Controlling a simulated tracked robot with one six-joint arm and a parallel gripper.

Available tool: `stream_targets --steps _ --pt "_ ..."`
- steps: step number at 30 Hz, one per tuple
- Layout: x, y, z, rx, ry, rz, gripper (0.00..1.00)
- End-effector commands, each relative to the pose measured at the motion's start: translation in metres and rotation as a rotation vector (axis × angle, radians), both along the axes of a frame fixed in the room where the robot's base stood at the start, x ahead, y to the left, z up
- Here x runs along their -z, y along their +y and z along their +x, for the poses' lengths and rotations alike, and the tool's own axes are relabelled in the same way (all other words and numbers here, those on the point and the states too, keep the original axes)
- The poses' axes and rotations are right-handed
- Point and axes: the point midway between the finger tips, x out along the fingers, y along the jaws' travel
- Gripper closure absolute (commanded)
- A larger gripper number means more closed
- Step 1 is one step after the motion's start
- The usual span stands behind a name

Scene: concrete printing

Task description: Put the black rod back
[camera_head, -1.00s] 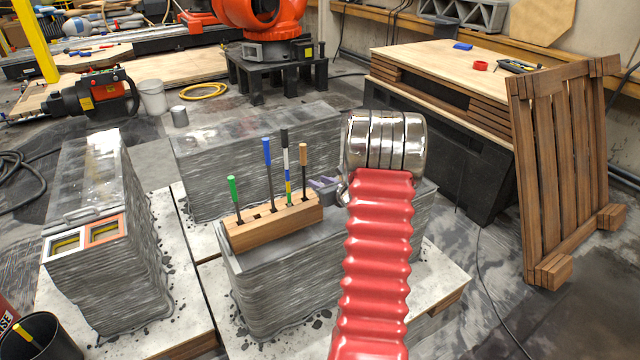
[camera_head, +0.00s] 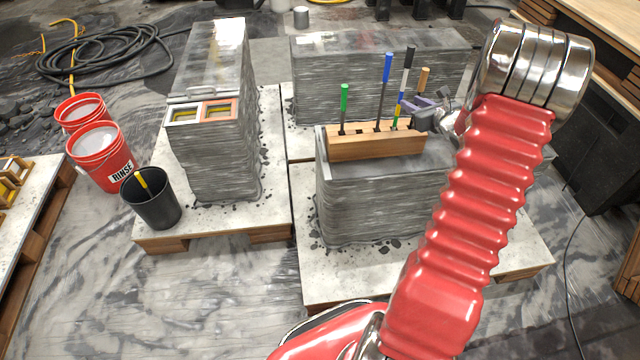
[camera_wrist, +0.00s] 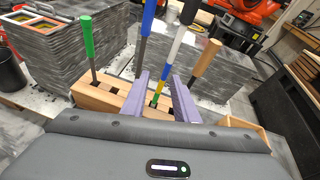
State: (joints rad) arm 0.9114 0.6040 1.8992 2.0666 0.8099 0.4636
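The rod with a black top and white, blue, yellow and green bands (camera_head: 403,82) stands upright in the wooden block (camera_head: 375,147). It also shows in the wrist view (camera_wrist: 176,45), with its lower end at a slot of the block (camera_wrist: 95,97). My gripper (camera_head: 418,106) is at the right end of the block, close to this rod. In the wrist view my gripper's two purple fingers (camera_wrist: 158,78) are spread apart, with the rod between them in the picture and a gap on each side. I cannot tell whether either finger touches it.
Green (camera_head: 344,100), blue (camera_head: 386,75) and wood-coloured (camera_head: 423,79) rods stand in the same block, close around my fingers. The block sits on a grey printed concrete piece (camera_head: 380,200). A black bucket (camera_head: 152,205) and red buckets (camera_head: 97,160) stand at left.

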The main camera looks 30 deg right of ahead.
Motion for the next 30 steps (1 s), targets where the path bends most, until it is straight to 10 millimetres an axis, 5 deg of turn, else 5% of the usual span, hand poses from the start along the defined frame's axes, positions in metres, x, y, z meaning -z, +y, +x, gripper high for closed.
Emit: stream_targets --steps 6,14,21,30 --pt "-0.053 0.106 0.024 -0.3 0.045 -0.202 0.73" --pt "-0.096 0.226 0.018 -0.648 0.088 -0.461 0.73" --pt "-0.122 0.322 -0.015 -0.951 0.117 -0.717 0.73" --pt "-0.138 0.411 -0.078 -1.3 0.14 -1.06 0.73"
